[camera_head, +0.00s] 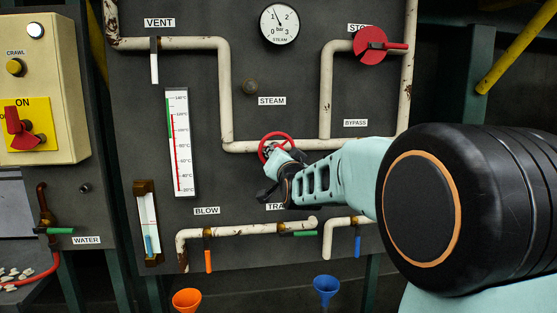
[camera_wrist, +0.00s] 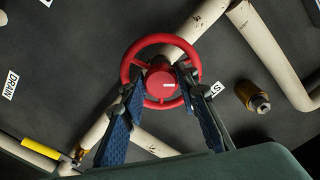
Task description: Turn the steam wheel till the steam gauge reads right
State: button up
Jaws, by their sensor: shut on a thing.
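The steam wheel (camera_head: 277,139) is a small red handwheel on the white pipe, below the STEAM label. In the wrist view the wheel (camera_wrist: 131,60) fills the middle, with a round red hub. My gripper (camera_head: 273,157) reaches it from the lower right. In the wrist view my gripper (camera_wrist: 160,86) has one blue-padded finger on each side of the hub, at the lower rim, shut on the wheel. The fingertips partly hide the rim. The steam gauge (camera_head: 280,24) is a white dial marked 0 to 3 bar. Its needle points up and left, near 1.
A red valve (camera_head: 370,45) sits at the upper right under a partly hidden STOP label. A thermometer (camera_head: 180,140), a VENT lever (camera_head: 154,60) and a brass knob (camera_head: 250,87) are nearby. BLOW and other levers hang below. My arm covers the right side.

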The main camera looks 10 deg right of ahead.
dwell(0.4)
jog(key=o, duration=1.1)
jog(key=shift+o, duration=0.2)
jog(key=shift+s, duration=0.1)
jog(key=s, duration=0.7)
jog(key=shift+s, duration=0.15)
